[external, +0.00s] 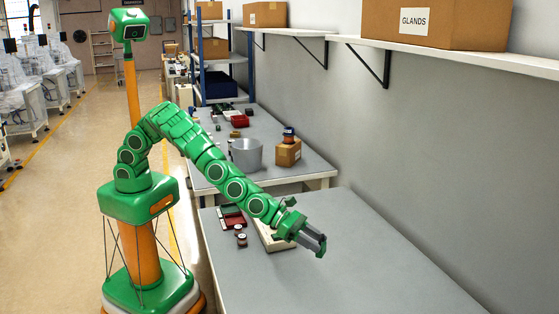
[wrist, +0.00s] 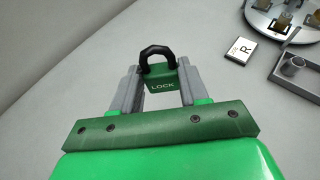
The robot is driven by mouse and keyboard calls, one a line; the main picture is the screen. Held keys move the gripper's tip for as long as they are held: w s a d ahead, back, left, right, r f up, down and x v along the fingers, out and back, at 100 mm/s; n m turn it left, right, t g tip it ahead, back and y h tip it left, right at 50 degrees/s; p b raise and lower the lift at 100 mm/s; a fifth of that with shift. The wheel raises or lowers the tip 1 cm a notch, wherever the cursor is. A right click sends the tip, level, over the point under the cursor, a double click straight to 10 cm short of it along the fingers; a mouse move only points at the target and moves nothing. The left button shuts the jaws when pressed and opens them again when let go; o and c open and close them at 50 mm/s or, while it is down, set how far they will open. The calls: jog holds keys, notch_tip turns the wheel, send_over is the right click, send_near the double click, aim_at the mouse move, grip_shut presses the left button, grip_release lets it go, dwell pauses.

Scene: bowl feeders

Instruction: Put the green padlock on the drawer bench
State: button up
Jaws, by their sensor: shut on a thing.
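The green padlock (wrist: 161,82), with a black shackle and the word LOCK, sits between the two grey fingers of my gripper (wrist: 158,78) in the wrist view. The fingers are shut on its body and the shackle points away from my wrist. In the external view my gripper (external: 316,243) is above the near grey bench (external: 370,272), towards its left side; I cannot make out the padlock there. No drawers show on either bench, so I cannot tell which is the drawer bench.
A dark red tray (external: 232,217) and small parts lie at the near bench's left end. The far bench holds a grey bowl (external: 246,154) and a cardboard box (external: 288,152). The near bench's right side is bare.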

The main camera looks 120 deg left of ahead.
aim_at(324, 249)
jog(key=shift+w+d+f, duration=0.15)
jog(key=shift+w+f, duration=0.05)
jog(key=shift+w, duration=0.2)
jog(key=shift+w+d+f, duration=0.15)
jog(key=shift+w, duration=0.25)
jog(key=shift+w+f, duration=0.4)
jog(key=shift+w, duration=0.1)
jog(key=shift+w+d+f, duration=0.15)
jog(key=shift+w, duration=0.65)
jog(key=shift+w+d+f, duration=0.15)
jog(key=shift+w+f, duration=1.15)
jog(key=shift+f, duration=0.2)
jog(key=shift+w+d+f, duration=0.15)
jog(key=shift+w+f, duration=1.15)
jog(key=shift+f, duration=0.15)
jog(key=shift+w+f, duration=0.1)
jog(key=shift+w+f, duration=0.1)
jog(key=shift+f, duration=1.6)
jog(key=shift+f, duration=0.15)
